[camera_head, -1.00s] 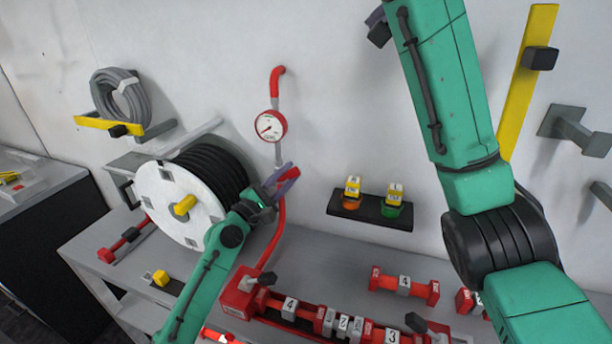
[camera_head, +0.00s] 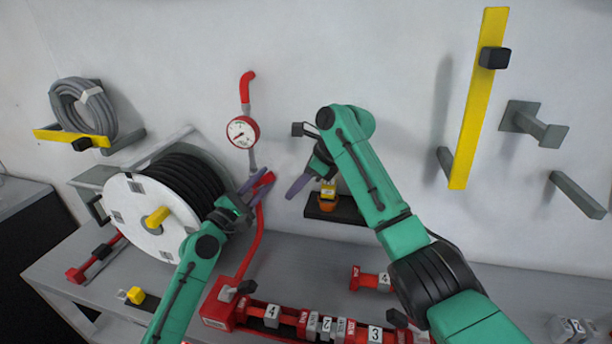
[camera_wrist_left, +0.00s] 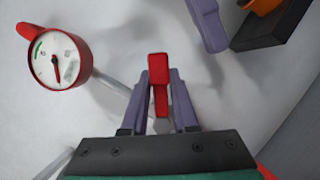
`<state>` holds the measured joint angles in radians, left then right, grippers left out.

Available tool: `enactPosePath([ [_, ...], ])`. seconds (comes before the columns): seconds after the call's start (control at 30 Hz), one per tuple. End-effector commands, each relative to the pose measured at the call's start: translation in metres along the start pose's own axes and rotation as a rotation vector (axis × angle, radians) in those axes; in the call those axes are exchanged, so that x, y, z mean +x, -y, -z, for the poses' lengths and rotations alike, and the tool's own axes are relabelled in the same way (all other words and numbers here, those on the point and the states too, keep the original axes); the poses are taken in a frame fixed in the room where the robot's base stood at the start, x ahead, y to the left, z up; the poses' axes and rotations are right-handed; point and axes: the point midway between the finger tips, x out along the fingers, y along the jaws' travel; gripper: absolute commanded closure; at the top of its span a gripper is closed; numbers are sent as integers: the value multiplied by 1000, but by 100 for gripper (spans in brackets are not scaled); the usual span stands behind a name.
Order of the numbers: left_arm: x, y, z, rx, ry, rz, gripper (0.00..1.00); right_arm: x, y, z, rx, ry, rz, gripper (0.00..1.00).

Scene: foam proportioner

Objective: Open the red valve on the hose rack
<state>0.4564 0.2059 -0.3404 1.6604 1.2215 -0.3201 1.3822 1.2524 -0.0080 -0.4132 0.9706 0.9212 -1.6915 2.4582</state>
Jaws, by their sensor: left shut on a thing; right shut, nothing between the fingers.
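The red valve handle (camera_head: 266,181) sits on the pipe below the round gauge (camera_head: 242,132), above the red hose. My left gripper (camera_head: 254,188) is shut on this handle. In the left wrist view the handle (camera_wrist_left: 158,70) stands upright between the purple fingers of my left gripper (camera_wrist_left: 158,100). My right gripper (camera_head: 296,188) is shut and empty, just right of the valve and in front of the wall. Its purple fingers also show at the top of the left wrist view (camera_wrist_left: 207,25). The valve body is mostly hidden.
The hose reel (camera_head: 150,215) stands close to the left arm. A small black shelf (camera_head: 335,210) with an orange-based item (camera_head: 328,203) is behind the right gripper. A red manifold (camera_head: 290,322) with numbered blocks lies on the grey bench. Yellow bar (camera_head: 478,110) is on the wall.

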Motion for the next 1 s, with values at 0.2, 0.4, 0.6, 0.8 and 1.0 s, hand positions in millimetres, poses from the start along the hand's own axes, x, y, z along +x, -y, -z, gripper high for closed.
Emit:
enactPosePath([
  [0.2,0,2,1,-2,-2,3,100,5,0,-26,-4,1,2,100],
  [0.4,-1,2,1,-2,-2,3,100,1,0,-38,-2,0,1,100],
  [0.6,-1,2,1,-1,-2,3,100,1,0,-38,-2,0,1,100],
  [0.8,0,2,1,-1,-2,3,100,-2,0,-46,-2,2,3,100],
  [1.0,0,3,1,-1,-1,7,100,-5,0,-54,-7,6,4,100],
])
